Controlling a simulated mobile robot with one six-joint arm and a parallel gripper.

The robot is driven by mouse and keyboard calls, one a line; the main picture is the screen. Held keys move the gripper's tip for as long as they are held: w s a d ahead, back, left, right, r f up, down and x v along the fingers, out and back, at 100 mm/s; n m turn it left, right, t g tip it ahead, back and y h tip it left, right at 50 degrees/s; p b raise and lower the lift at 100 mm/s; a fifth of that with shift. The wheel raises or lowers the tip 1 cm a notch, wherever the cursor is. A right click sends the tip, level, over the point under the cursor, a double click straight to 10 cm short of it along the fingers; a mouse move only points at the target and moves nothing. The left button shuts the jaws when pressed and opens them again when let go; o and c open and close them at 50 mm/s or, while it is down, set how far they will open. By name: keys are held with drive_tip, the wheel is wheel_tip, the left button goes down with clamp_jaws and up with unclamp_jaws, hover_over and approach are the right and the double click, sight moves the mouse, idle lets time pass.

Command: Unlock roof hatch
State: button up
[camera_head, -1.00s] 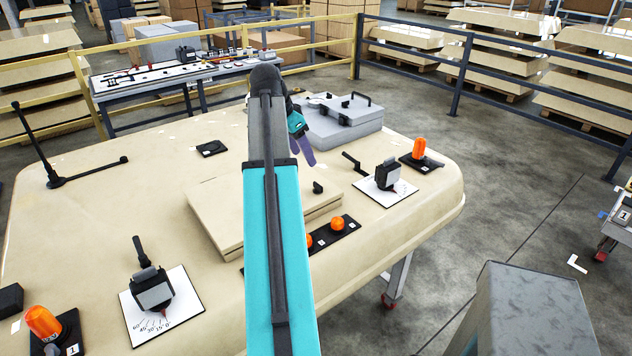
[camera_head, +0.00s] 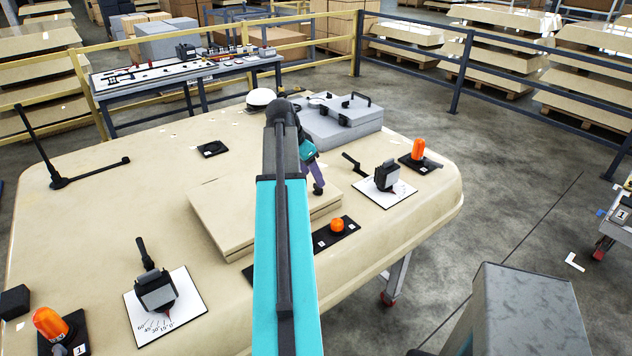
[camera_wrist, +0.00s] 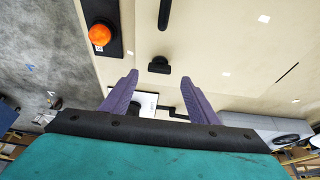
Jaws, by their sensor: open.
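The roof hatch (camera_head: 225,212) is a raised beige panel on the beige cab roof (camera_head: 110,230), and it lies flat. A small black latch knob (camera_head: 318,188) is at its right corner in the head view. In the wrist view a black T-shaped piece (camera_wrist: 159,66), which looks like this knob, lies just past my fingertips and between their lines. My gripper (camera_wrist: 159,78) is open with two purple fingers, and nothing is held. In the head view my gripper (camera_head: 316,176) is just above or beside the knob; contact cannot be told. My arm hides part of the hatch.
An orange beacon (camera_head: 337,225) sits on a black plate beside the hatch. Black lever units (camera_head: 386,177) and (camera_head: 155,290) stand on white scales. A grey box (camera_head: 340,120) stands behind my gripper. The left roof is mostly clear.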

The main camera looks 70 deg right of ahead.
sight(317, 187)
drive_tip(key=shift+p+x, duration=0.65)
drive_tip(key=shift+x, duration=1.75)
drive_tip(key=c, duration=0.9)
drive_tip(key=shift+a, duration=0.25)
drive_tip(key=shift+c, duration=0.7)
drive_tip(key=shift+d, duration=0.25)
